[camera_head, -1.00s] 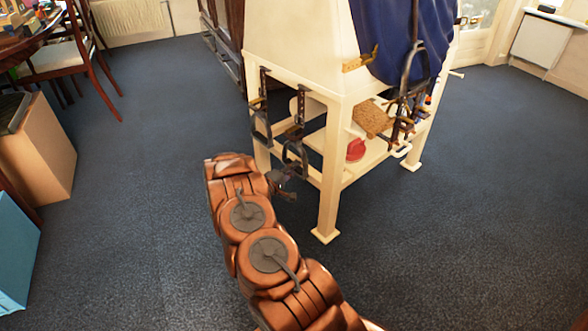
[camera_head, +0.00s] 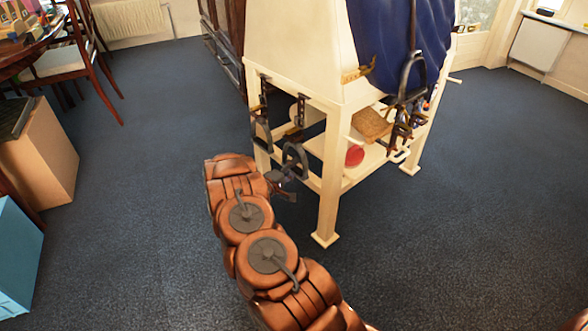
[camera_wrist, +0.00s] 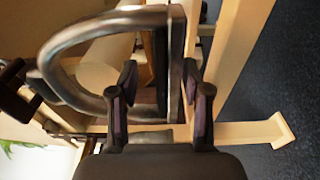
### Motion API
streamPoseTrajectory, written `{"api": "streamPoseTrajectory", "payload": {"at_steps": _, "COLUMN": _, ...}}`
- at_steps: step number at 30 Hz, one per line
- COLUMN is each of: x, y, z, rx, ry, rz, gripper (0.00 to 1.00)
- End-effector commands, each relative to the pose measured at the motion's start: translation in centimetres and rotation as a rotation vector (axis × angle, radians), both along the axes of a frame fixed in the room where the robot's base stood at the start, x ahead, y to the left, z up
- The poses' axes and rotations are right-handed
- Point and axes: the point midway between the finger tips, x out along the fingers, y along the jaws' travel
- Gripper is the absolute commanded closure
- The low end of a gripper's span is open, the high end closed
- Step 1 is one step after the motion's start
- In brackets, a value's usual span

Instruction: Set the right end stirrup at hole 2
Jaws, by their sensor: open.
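Two dark stirrups hang on straps from the near end of the cream stand (camera_head: 330,180). The right end stirrup (camera_head: 296,160) has its metal loop low, just above my gripper (camera_head: 283,184). In the wrist view its iron (camera_wrist: 62,60) is large, with its straight side (camera_wrist: 176,60) between and just ahead of the fingertips. My gripper (camera_wrist: 160,85) is open, with one finger on each side, and contact is unclear. The left end stirrup (camera_head: 261,128) hangs to the left. The strap holes are too small to read.
A stirrup (camera_head: 410,78) hangs along the stand's right side by the blue cover (camera_head: 385,40). A brown brush-like block (camera_head: 371,124) and a red round item (camera_head: 354,156) are on the stand's shelves.

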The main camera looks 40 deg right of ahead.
Motion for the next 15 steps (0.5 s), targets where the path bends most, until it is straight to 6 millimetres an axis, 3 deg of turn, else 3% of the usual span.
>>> {"api": "streamPoseTrajectory", "payload": {"at_steps": 8, "x": 0.0, "y": 0.4, "z": 0.0, "rx": 0.000, "ry": 0.000, "rz": 0.001, "gripper": 0.52}}
{"api": "streamPoseTrajectory", "payload": {"at_steps": 15, "x": 0.0, "y": 3.8, "z": 0.0, "rx": 0.000, "ry": 0.000, "rz": 0.005, "gripper": 0.52}}
